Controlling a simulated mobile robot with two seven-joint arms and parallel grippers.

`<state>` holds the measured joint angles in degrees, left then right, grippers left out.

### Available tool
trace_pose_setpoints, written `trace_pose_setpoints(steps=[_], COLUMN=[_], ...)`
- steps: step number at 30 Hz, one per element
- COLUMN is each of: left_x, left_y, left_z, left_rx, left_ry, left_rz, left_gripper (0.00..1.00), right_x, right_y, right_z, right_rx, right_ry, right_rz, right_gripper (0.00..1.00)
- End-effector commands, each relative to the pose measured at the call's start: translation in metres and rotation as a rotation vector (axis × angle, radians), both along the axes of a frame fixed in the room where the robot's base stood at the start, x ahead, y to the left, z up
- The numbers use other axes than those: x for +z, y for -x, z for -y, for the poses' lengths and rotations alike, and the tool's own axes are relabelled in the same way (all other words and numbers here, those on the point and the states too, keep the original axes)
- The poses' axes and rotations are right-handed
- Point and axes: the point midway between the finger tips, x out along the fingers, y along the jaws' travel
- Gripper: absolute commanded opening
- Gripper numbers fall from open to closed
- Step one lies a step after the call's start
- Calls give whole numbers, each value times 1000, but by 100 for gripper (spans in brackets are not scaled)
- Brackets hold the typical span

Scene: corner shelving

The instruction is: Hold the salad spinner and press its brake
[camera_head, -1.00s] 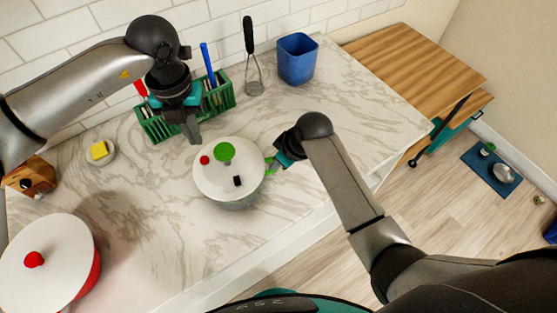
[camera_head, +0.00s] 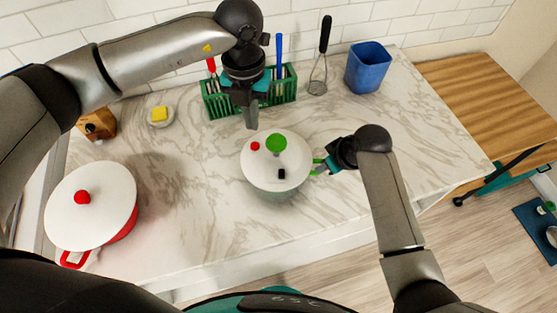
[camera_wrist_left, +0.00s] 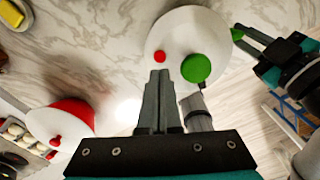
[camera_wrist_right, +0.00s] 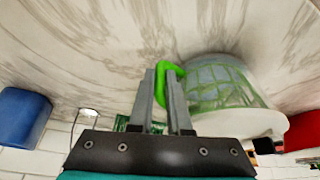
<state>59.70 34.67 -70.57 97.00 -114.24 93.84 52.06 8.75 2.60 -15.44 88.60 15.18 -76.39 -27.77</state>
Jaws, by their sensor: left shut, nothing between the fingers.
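The salad spinner (camera_head: 262,178) stands upright on the marble counter, with a white lid, a green knob (camera_head: 276,143), a red button (camera_head: 255,146) and a small black button (camera_head: 282,174). A green loop handle (camera_wrist_right: 180,69) sticks out from its side. My right gripper (camera_wrist_right: 160,75) has its fingers on either side of this handle and is shut on it. My left gripper (camera_head: 251,126) is shut and empty, pointing down above the lid's far edge near the red button. In the left wrist view its fingertips (camera_wrist_left: 160,73) appear just below the red button (camera_wrist_left: 159,57); their height above it is unclear.
A red pot with a white lid (camera_head: 100,205) stands to the left. The counter between pot and spinner is clear.

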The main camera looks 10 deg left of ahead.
Motion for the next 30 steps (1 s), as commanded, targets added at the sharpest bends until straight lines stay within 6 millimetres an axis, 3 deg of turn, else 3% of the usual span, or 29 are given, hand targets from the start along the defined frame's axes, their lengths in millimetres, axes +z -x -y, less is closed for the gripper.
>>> trace_pose_setpoints(steps=[1,10,22,30], left_x=[0,0,0,0], left_y=[0,0,0,0], left_z=[0,0,0,0], left_rx=[0,0,0,0], left_ry=[0,0,0,0], left_rz=[0,0,0,0], left_gripper=[0,0,0,0], right_x=[0,0,6,39], right_y=[0,0,1,11], right_z=[-1,0,2,11], right_rx=[0,0,0,1], right_ry=[-2,-1,0,1], right_rz=[1,1,1,5], right_gripper=[18,51,51,51])
